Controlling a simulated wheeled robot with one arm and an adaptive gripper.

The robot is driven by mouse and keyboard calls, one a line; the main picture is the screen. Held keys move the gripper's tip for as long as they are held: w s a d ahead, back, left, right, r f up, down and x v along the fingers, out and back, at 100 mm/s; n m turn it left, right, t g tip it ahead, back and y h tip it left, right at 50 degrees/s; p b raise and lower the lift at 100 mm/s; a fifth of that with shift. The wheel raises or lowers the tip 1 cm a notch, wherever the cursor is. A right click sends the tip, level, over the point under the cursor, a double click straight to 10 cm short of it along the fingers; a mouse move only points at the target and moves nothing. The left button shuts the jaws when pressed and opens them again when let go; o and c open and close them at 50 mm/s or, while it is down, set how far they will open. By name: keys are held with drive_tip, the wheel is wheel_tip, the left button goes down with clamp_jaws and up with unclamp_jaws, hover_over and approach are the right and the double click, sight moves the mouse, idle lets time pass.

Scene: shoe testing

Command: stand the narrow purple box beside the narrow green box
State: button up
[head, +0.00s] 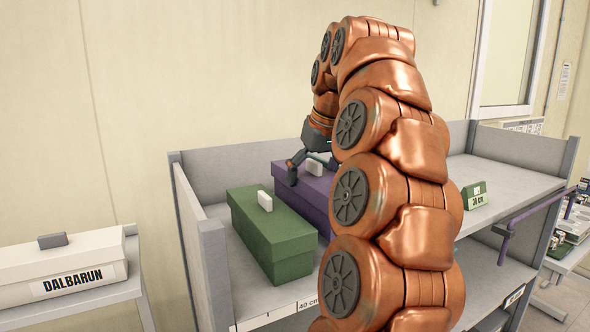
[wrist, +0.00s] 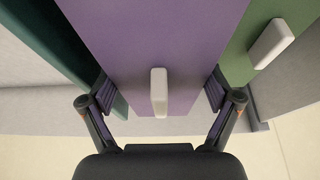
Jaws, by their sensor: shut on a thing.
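The narrow purple box (head: 316,193) is upright at the right of the narrow green box (head: 272,236) in the head view. The two lie parallel and close; I cannot tell if they touch. Each has a white tab on its lid. My gripper (head: 304,166) is over the far part of the purple box. In the wrist view my gripper (wrist: 160,94) has its fingers on both sides of the purple box (wrist: 150,42), shut on it, with the green box (wrist: 240,62) at the right. My arm hides the purple box's near right part and whether its base touches the shelf.
A dark teal surface (wrist: 58,45) is close to the purple box's left in the wrist view. Grey shelf walls (head: 203,250) stand left and behind. A "36 cm" green sign (head: 474,195) is at right on bare shelf. A white DALBARUN box (head: 60,266) is on a separate surface.

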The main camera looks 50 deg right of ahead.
sight(320, 167)
drive_tip(key=shift+a+f, duration=0.1)
drive_tip(key=shift+f, duration=1.85)
drive_tip(key=shift+f+b, duration=0.5)
drive_tip(key=shift+f, duration=0.1)
drive_tip(key=o, duration=1.2)
drive_tip(key=shift+c, duration=0.2)
drive_tip(key=shift+v, duration=2.4)
drive_tip(key=shift+s+r, duration=0.25)
drive_tip(key=shift+r, duration=0.3)
drive_tip(key=shift+s+r, duration=0.25)
drive_tip(key=shift+r, duration=0.45)
drive_tip(key=shift+a, duration=0.1)
